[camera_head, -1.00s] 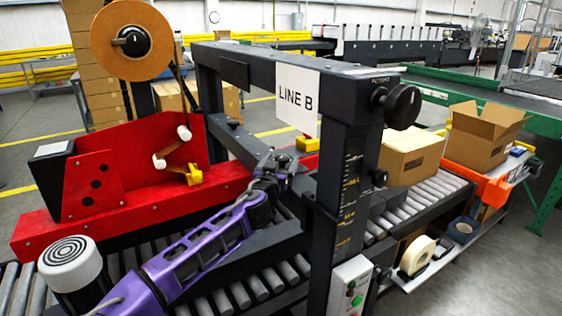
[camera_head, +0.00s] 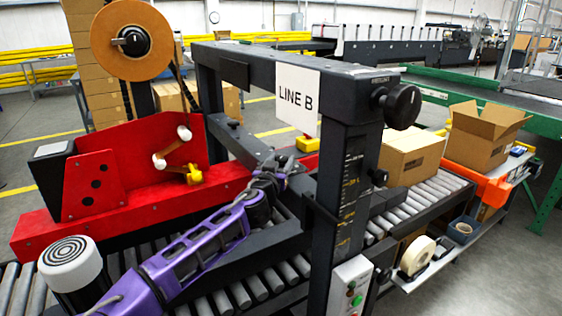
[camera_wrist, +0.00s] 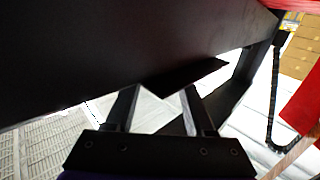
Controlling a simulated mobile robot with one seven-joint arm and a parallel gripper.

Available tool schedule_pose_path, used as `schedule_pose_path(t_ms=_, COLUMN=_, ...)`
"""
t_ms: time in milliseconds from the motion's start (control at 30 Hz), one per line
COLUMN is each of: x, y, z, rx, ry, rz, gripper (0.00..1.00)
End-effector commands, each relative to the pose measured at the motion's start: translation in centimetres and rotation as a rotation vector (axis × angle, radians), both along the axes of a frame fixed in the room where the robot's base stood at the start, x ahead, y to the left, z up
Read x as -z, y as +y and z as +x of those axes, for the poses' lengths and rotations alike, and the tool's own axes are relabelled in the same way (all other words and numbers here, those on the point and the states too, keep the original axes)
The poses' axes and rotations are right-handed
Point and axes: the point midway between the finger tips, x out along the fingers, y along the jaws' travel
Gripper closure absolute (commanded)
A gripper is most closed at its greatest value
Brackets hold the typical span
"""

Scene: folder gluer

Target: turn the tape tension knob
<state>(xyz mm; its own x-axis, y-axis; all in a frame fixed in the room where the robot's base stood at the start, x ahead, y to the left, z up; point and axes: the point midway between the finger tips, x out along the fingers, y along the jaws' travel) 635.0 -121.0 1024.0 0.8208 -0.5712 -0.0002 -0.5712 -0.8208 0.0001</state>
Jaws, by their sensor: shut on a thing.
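Two black knobs show in the head view: the tape hub knob (camera_head: 133,41) in the middle of the orange-brown tape roll (camera_head: 110,38), and a larger round knob (camera_head: 402,106) at the top right of the dark machine frame (camera_head: 345,190). I cannot tell which is the tension knob. My gripper (camera_head: 271,174) is low beside the dark arm under the frame, apart from both knobs. In the wrist view my gripper (camera_wrist: 161,93) has its fingers at a dark wedge-shaped part (camera_wrist: 187,77) and is shut on it. The contact is partly hidden.
A red tape head housing (camera_head: 110,180) stands on the left. A roller conveyor (camera_head: 250,290) runs beneath. A closed carton (camera_head: 412,155) and an open carton (camera_head: 484,135) stand at the right. A dark beam (camera_wrist: 120,50) fills much of the wrist view.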

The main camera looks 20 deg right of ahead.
Motion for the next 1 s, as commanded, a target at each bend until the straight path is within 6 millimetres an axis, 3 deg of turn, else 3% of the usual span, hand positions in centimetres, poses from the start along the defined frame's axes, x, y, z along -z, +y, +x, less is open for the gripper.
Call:
schedule_pose_path(t_ms=367, x=0.2, y=0.4, z=0.3, rx=0.191, ry=-0.001, rz=0.004, gripper=1.00)
schedule_pose_path(t_ms=1000, x=0.0, y=0.6, z=1.3, rx=0.783, ry=0.001, rz=-0.001, gripper=1.00)
